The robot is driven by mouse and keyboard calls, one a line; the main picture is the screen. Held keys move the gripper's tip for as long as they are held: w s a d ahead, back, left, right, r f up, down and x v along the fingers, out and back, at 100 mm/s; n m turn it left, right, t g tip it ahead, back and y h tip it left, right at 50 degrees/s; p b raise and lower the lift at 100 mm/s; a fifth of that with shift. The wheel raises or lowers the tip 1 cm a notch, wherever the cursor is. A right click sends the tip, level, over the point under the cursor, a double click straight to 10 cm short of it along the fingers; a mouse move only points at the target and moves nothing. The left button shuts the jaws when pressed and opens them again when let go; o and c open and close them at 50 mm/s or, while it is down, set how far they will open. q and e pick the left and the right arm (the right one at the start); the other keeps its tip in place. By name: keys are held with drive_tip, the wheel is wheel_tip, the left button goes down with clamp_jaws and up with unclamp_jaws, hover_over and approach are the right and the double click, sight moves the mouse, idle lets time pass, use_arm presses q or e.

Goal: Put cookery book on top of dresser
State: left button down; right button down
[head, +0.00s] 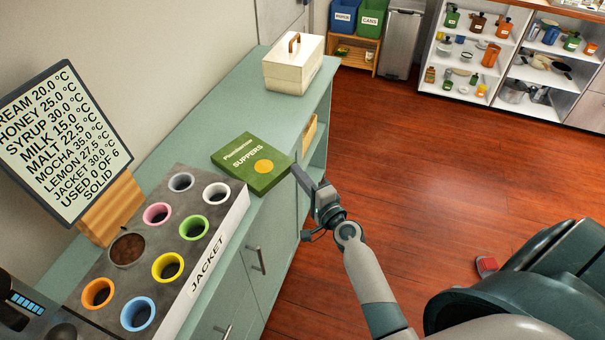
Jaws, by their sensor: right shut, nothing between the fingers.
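The green cookery book (250,163), with "SUPPERS" and a yellow disc on its cover, lies flat on the pale green top of the dresser (232,116). My right gripper (298,172) is at the book's right corner, by the dresser's front edge. It is shut and holds nothing. I cannot tell whether its fingertips touch the book. My left gripper does not show clearly; only a dark part at the lower left edge is in view.
A grey block marked "JACKET" (208,252) with several coloured cups stands before the book. A sign (65,140) leans behind it. A cream box (293,75) stands at the dresser's far end.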

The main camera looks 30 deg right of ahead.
sight(273, 169)
drive_tip(key=w+a, duration=0.5)
drive_tip(key=shift+a, duration=0.25)
drive_tip(key=shift+d, duration=0.1)
idle(0.3)
